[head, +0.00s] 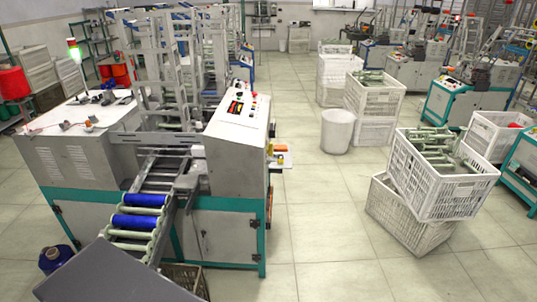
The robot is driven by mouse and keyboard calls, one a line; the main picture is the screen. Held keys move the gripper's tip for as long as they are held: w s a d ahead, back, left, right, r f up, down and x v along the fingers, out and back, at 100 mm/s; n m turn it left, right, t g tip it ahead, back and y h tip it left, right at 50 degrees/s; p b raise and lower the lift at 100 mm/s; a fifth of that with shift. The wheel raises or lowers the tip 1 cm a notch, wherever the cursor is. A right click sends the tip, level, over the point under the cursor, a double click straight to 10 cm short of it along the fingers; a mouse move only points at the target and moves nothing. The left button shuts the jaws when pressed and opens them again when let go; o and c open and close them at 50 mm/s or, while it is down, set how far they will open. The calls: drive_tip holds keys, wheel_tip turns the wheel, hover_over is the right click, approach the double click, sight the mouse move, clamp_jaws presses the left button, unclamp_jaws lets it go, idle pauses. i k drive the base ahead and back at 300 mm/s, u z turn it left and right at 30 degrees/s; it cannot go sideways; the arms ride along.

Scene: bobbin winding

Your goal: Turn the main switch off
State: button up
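A bobbin winding machine (75,165) with white panels and a teal frame stands at the left. Its sloped control panel (228,122) has a small dark display with red lettering and several small red and dark controls. Which control is the main switch cannot be told at this size. A small yellow and orange item (280,159) sits at a ledge on the machine's right side; I cannot tell what it is. My gripper is not in view.
A chute (160,185) holds blue bobbins (141,222) and pale empty ones. White crates (440,185) with pale green bobbins stand at the right. A white bin (337,131) stands mid-aisle. The tiled floor (325,220) between machine and crates is clear.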

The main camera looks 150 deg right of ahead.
sight(270, 149)
drive_tip(key=u, duration=0.35)
drive_tip(key=i, duration=0.25)
drive_tip(key=u, duration=1.8)
drive_tip(key=k, duration=0.2)
drive_tip(key=u, duration=2.85)
